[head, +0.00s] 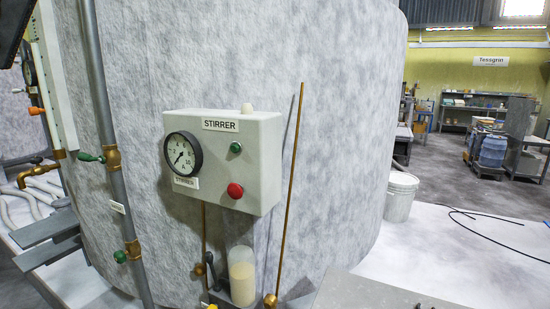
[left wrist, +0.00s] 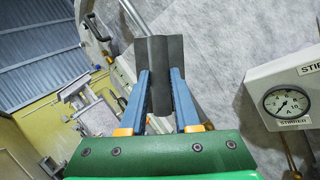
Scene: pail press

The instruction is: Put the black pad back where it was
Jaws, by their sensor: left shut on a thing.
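My left gripper (left wrist: 161,82) shows in the left wrist view, with its two blue fingers shut on the black pad (left wrist: 160,55). The pad is a dark, bent sheet that sticks out past the fingertips, in front of the grey mottled tank. Its lower part lies between the fingers. In the head view a dark shape (head: 12,30) cuts the top left corner; I cannot tell whether it is the pad. My right gripper is in neither view.
The big tank (head: 340,110) carries a grey STIRRER box (head: 222,150) with gauge and buttons. Pipes with valves (head: 112,158) run down at left, beside grey slabs (head: 45,228). A white pail (head: 400,197) stands at right.

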